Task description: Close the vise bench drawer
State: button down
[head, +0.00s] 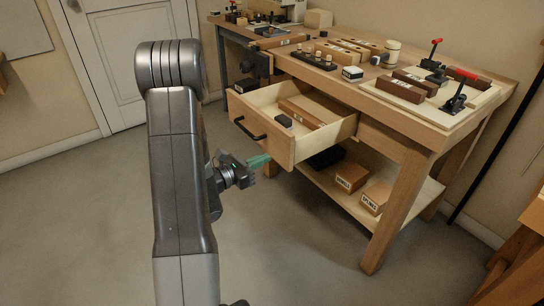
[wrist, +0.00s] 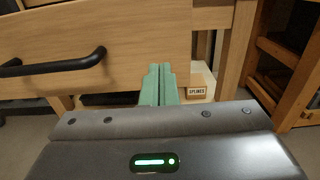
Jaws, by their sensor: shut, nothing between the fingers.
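The vise bench drawer (head: 285,147) is pulled well out of the bench, with a black bar handle (head: 249,129) on its wooden front. A wooden block and a small dark item lie inside it. My gripper (head: 262,160) is shut and empty, its green fingers close to the lower right part of the drawer front. In the wrist view the shut green fingers (wrist: 159,82) point at the drawer front (wrist: 135,50) near its right edge, with the handle (wrist: 55,65) to their left. I cannot tell whether the fingertips touch the wood.
The bench (head: 420,125) carries clamps, blocks and a peg rack on top. A dark vise (head: 254,64) sits on its left end. The lower shelf (head: 330,184) holds labelled boxes (head: 351,177). The floor in front is clear.

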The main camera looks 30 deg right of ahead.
aim_at(280, 151)
jog(key=shift+w+d, duration=0.15)
jog(key=shift+d, duration=1.9)
